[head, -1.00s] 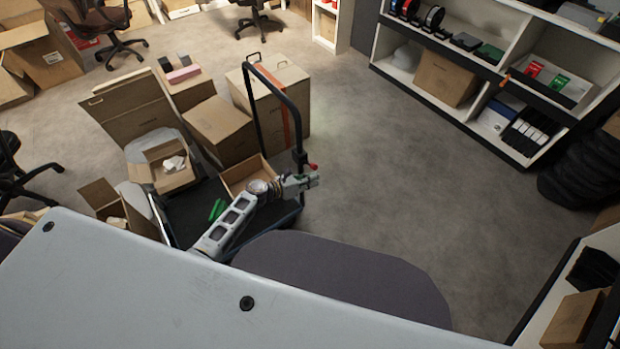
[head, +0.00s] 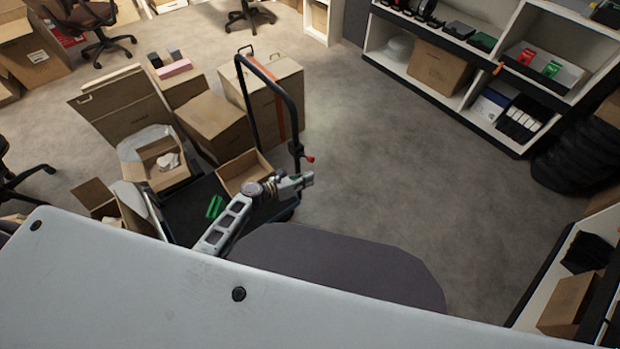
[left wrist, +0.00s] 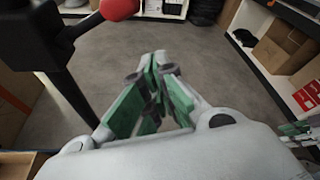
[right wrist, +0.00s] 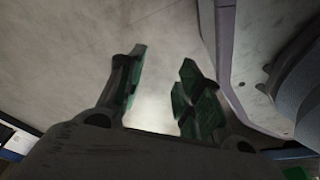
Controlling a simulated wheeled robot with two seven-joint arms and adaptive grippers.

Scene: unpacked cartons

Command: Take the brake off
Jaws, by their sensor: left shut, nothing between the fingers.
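The brake shows as a red knob (head: 309,159) on a short black lever at the upright of the trolley's black handle (head: 240,85). In the left wrist view the red knob (left wrist: 118,8) is at the top, left of the fingers and apart from them. My left gripper (head: 309,179) is just below the knob in the head view; its green-padded fingers (left wrist: 152,72) are shut and empty. My right gripper (right wrist: 163,75) is open and empty over bare floor, seen only in its own wrist view.
The trolley deck (head: 188,215) carries an open carton (head: 245,172) and a green item (head: 214,207). More cartons (head: 213,125) stand behind it. Shelving (head: 490,75) lines the right. The floor (head: 390,160) between is clear.

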